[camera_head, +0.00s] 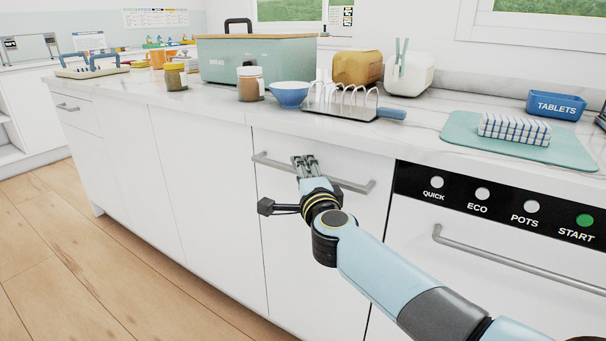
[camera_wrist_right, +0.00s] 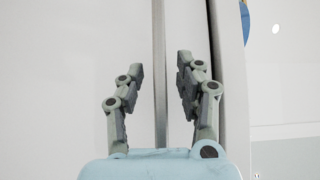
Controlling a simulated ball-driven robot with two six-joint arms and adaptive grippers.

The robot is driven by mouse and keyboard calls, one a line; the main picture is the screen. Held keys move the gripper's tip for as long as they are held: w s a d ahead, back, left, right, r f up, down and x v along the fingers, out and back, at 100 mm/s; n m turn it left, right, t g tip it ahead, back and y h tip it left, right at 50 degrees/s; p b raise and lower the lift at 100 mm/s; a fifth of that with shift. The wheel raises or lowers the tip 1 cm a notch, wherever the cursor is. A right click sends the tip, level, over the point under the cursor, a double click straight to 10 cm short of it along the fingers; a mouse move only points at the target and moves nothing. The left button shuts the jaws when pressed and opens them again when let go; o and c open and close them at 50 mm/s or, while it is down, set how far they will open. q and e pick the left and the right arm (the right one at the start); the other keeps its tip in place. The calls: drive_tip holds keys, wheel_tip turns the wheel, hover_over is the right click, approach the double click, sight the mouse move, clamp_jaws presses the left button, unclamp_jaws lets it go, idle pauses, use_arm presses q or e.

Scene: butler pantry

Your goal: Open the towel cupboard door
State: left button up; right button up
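The white cupboard door (camera_head: 285,215) stands left of the dishwasher in the head view and looks shut, flush with the neighbouring fronts. I see no label marking it as the towel cupboard. A grey bar handle (camera_head: 350,185) runs across its upper part. My right gripper (camera_head: 304,162) is at the left-middle part of this handle. In the right wrist view the handle (camera_wrist_right: 159,75) runs upright between the two fingers of my right gripper (camera_wrist_right: 160,72). The fingers are apart, with gaps visible on both sides of the bar. My left gripper is out of view.
The dishwasher (camera_head: 480,285) with its own bar handle adjoins on the right. The counter (camera_head: 420,130) above holds a bread bin (camera_head: 255,62), blue bowl (camera_head: 290,94), toast rack (camera_head: 345,102) and towel on a green mat (camera_head: 460,145). Wooden floor (camera_head: 90,270) is clear at left.

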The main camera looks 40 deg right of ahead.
drive_tip(key=shift+c, duration=1.2)
clamp_jaws()
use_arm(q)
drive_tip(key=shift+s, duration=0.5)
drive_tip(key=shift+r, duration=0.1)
use_arm(e)
drive_tip(key=shift+s+a, duration=0.1)
drive_tip(key=shift+s, duration=0.05)
